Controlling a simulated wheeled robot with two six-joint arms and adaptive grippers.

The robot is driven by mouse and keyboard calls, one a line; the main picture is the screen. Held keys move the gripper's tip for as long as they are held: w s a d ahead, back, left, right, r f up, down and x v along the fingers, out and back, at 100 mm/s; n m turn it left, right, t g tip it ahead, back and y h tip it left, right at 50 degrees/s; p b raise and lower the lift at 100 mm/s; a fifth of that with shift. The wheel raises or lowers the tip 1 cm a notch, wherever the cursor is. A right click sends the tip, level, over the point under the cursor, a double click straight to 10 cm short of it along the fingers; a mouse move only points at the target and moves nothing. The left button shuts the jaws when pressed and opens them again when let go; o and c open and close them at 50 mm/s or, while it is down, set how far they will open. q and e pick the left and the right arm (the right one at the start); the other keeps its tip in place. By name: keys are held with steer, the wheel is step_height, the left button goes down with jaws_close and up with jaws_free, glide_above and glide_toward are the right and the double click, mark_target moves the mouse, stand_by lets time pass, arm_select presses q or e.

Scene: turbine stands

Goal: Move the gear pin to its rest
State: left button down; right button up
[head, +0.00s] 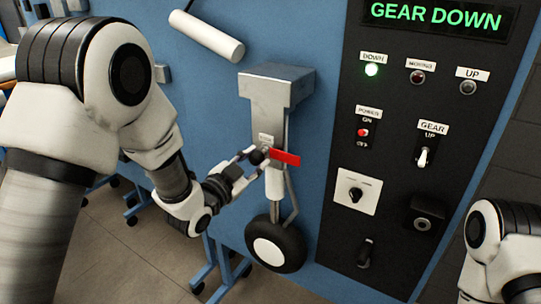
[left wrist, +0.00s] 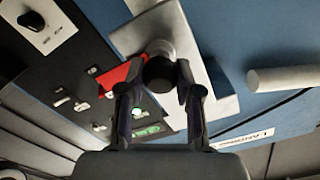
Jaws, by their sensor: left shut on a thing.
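The gear pin (head: 257,156) has a dark round knob and a red flag (head: 286,158). It sits at the front of the grey landing gear leg bracket (head: 276,92), above the wheel (head: 276,245). My left gripper (head: 252,160) is shut on the knob, with one finger on either side. In the left wrist view the knob (left wrist: 159,71) is between the fingertips and the flag hangs to the left. The pin's shaft is hidden, so I cannot tell how deep it sits. The pin's rest is not clearly identifiable. My right gripper is outside the view.
A white cylinder (head: 207,36) sticks out from the blue panel at upper left of the leg. A black control panel (head: 398,100) with a green "GEAR DOWN" display (head: 436,16), lamps and switches is to the right. The "DOWN" lamp (head: 371,70) is lit green.

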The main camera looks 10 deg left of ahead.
arm_select(q)
steer(key=shift+s+a, duration=0.1)
steer(key=shift+s, duration=0.05)
steer(key=shift+s+a, duration=0.2)
steer(key=shift+s, duration=0.2)
steer(key=shift+s+f, duration=0.1)
steer(key=shift+s, duration=0.05)
steer(key=b+v, duration=0.2)
steer(key=v, duration=0.4)
steer(key=shift+s, duration=0.2)
stand_by(0.3)
